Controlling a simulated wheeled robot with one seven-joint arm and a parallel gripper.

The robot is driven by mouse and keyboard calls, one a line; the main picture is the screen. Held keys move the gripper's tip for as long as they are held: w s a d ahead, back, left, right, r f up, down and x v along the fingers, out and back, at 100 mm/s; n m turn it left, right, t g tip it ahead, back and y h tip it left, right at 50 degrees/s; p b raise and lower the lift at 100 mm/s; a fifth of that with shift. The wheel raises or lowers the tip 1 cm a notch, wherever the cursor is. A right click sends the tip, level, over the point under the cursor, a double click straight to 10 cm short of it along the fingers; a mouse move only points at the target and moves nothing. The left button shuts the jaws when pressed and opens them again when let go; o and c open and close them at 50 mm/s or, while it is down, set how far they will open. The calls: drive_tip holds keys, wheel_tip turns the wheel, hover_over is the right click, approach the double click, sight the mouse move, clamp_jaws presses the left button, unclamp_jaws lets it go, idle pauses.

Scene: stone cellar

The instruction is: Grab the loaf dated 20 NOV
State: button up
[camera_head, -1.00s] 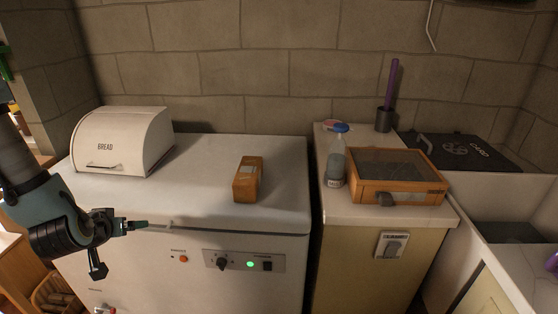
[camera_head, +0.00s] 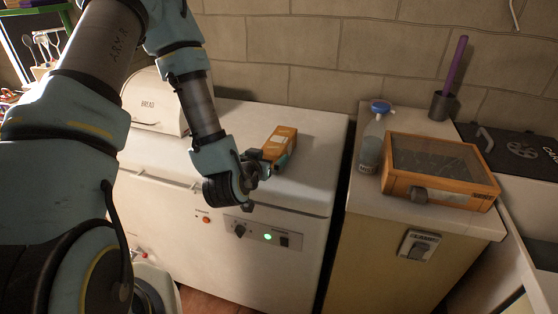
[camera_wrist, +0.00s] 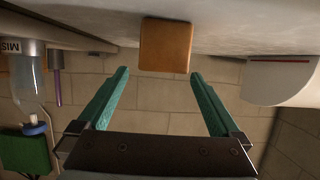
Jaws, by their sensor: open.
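One orange-brown, block-shaped loaf (camera_head: 284,138) with a pale label on top lies on the white chest freezer (camera_head: 318,180). The label's writing is too small to read. My gripper (camera_head: 272,166) is at the loaf's near end, and the arm hides part of the freezer behind it. In the wrist view, which is upside down, the two green fingers of my gripper (camera_wrist: 158,73) are spread wide and empty. The loaf's end face (camera_wrist: 166,45) is centred between their tips, just beyond them. I cannot tell whether any finger touches it.
A white bread box (camera_head: 152,100) stands left on the freezer, partly behind my arm. Right, across a gap, a counter holds a blue-capped bottle (camera_head: 372,145), a wooden case with a clear lid (camera_head: 405,184) and a dark cup (camera_head: 441,106) with a purple stick. The freezer top right of the loaf is clear.

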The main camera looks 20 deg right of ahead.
sight(270, 153)
drive_tip(key=b, duration=0.1)
drive_tip(key=w+d+f+b, duration=0.1)
drive_tip(key=b, duration=0.1)
drive_tip(key=shift+w+f, duration=0.1)
drive_tip(key=shift+w, duration=0.15)
drive_tip(key=shift+w+d+b, duration=0.3)
drive_tip(key=shift+d+b, duration=0.05)
drive_tip(key=shift+b, duration=0.4)
drive_tip(key=shift+w+d, duration=0.2)
drive_tip(key=shift+w, duration=0.05)
drive_tip(key=shift+p+x, duration=1.2)
drive_tip(key=shift+x, duration=1.05)
drive_tip(key=shift+a+f, duration=0.1)
drive_tip(key=shift+f, duration=0.05)
drive_tip(key=shift+c, duration=0.2)
drive_tip(key=c, duration=1.2)
drive_tip(key=shift+c, duration=0.2)
drive_tip(key=shift+w, duration=0.1)
